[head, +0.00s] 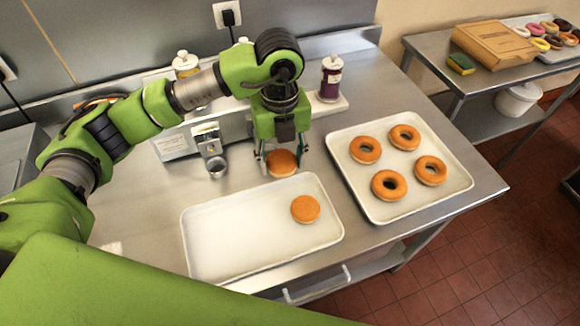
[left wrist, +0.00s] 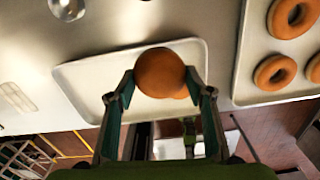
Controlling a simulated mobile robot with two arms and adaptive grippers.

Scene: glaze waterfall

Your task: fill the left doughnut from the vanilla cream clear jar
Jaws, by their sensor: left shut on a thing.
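My left gripper (head: 281,158) is shut on a round, hole-free brown doughnut (head: 282,164), held above the counter behind the tray. In the left wrist view the doughnut (left wrist: 160,72) sits between the two fingers of the gripper (left wrist: 159,88). A second hole-free doughnut (head: 305,208) lies on the right part of the near tray (head: 215,240); the held one mostly hides it in the left wrist view (left wrist: 183,93). A clear jar (head: 186,64) with a pale top stands at the back, partly hidden by my arm; its contents are hard to tell. My right gripper is not in view.
A metal nozzle fixture (head: 210,150) stands left of the gripper. A jar with purple contents (head: 331,78) stands at the back right. A tray (head: 375,212) with several ring doughnuts lies to the right. A side table holds a cardboard box (head: 492,45) and a sponge (head: 461,64).

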